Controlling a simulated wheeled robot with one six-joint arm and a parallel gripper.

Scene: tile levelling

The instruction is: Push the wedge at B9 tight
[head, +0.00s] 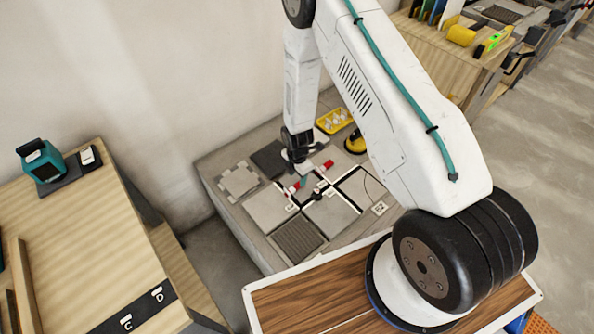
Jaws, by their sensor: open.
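My gripper (302,168) hangs at the end of my white arm, low over the tiled grey platform. It is open, and I see nothing held in it. A small teal piece (303,182) lies just below the gripper. These sit around the joints between light grey tiles (332,214). The pieces are too small to tell which one is the wedge at B9, or how tight it is.
The grey platform (222,173) also carries a dark ribbed tile (298,240), a notched tile (239,181) and a yellow tray (334,121). A wooden bench (75,240) with a teal device (41,161) stands left. My arm hides part of the right side.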

